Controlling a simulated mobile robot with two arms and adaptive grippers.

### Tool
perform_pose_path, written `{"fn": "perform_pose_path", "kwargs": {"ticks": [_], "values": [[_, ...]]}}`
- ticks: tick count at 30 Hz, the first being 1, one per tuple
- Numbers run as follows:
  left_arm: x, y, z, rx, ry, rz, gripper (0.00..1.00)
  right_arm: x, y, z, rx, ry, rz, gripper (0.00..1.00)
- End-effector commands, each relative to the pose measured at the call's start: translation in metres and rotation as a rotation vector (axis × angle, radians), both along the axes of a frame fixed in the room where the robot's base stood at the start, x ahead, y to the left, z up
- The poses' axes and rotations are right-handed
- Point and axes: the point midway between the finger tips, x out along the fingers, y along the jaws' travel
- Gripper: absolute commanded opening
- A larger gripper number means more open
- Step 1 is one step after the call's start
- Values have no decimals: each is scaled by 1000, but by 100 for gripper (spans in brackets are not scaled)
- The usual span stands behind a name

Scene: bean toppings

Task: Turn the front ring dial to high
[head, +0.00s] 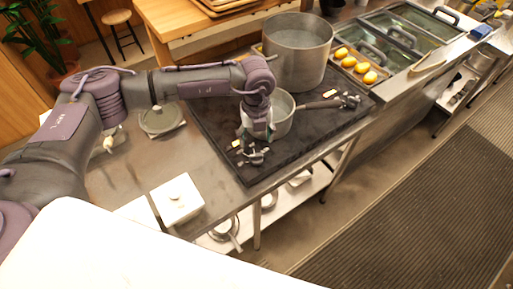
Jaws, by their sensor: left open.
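The black cooktop slab (222,128) lies on the steel counter. A large steel pot (298,62) stands at its back, and a smaller steel pot (283,113) with a dark handle (318,104) stands in front of it. My left gripper (255,157) is open and points down over the front left part of the slab, beside the small pot. I cannot make out a ring dial clearly; the gripper and wrist cover part of that area. Whether the fingers touch anything I cannot tell. My right gripper is not in view.
A grey lid (161,118) and a white lidded box (177,200) are on the counter at left. A tray with several yellow items (355,66) sits behind the pot handle. A lower shelf (304,190) is under the counter. A dark floor mat (420,210) lies at right.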

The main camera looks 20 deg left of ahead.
Motion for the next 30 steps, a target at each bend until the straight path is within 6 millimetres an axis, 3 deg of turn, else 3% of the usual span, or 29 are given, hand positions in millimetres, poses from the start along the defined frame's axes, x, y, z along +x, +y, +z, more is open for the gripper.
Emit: {"fn": "perform_pose_path", "kwargs": {"ticks": [6, 12, 24, 30], "values": [[-1, -1, -42, -1, 3, 0, 69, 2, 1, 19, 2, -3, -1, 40], [0, -1, -68, -2, 1, -2, 69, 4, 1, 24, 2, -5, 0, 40], [0, -1, -76, -2, 0, -2, 69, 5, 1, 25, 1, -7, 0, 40], [0, -1, -76, -2, 0, -2, 35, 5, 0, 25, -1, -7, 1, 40]]}}
